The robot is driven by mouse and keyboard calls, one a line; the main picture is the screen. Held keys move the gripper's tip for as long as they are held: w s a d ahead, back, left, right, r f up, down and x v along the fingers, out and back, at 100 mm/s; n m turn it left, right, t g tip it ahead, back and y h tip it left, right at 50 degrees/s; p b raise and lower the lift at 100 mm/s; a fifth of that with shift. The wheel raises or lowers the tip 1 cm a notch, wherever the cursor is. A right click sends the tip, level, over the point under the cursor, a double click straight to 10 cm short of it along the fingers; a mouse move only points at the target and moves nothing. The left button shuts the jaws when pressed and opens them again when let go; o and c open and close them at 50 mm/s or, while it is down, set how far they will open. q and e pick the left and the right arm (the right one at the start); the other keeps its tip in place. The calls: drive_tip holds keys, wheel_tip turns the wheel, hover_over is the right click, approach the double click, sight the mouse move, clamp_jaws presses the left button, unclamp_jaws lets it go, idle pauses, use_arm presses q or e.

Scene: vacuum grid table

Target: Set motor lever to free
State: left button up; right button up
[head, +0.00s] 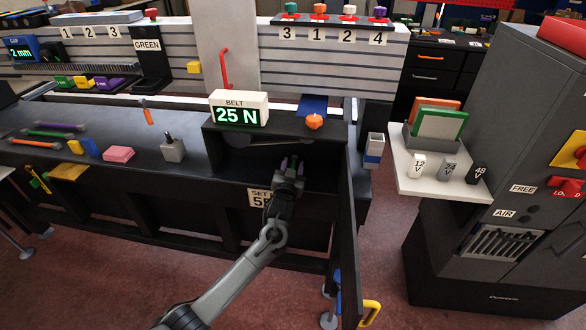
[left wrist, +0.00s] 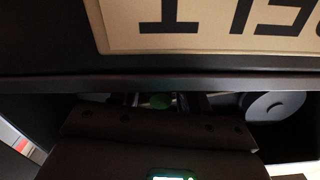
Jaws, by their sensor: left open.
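My left gripper (head: 291,162) reaches from below to the mouth of the dark open compartment under the belt readout. Its two fingers are apart, with nothing visible between them. On the grey cabinet at the right, a red handle (head: 567,184) sits beside a FREE label (head: 522,189) and a partly covered second label. My right gripper is not in view.
A belt display (head: 239,110) reading 25 N stands on the compartment. An orange knob (head: 314,122) is on top at its right. The open door (head: 348,250) with a yellow handle (head: 371,312) hangs right of my arm. A partly covered sign (head: 258,197) is on the front.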

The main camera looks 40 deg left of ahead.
use_arm(q)
drive_tip(key=shift+w+a, duration=0.2)
drive_tip(key=shift+w, duration=0.25)
clamp_jaws()
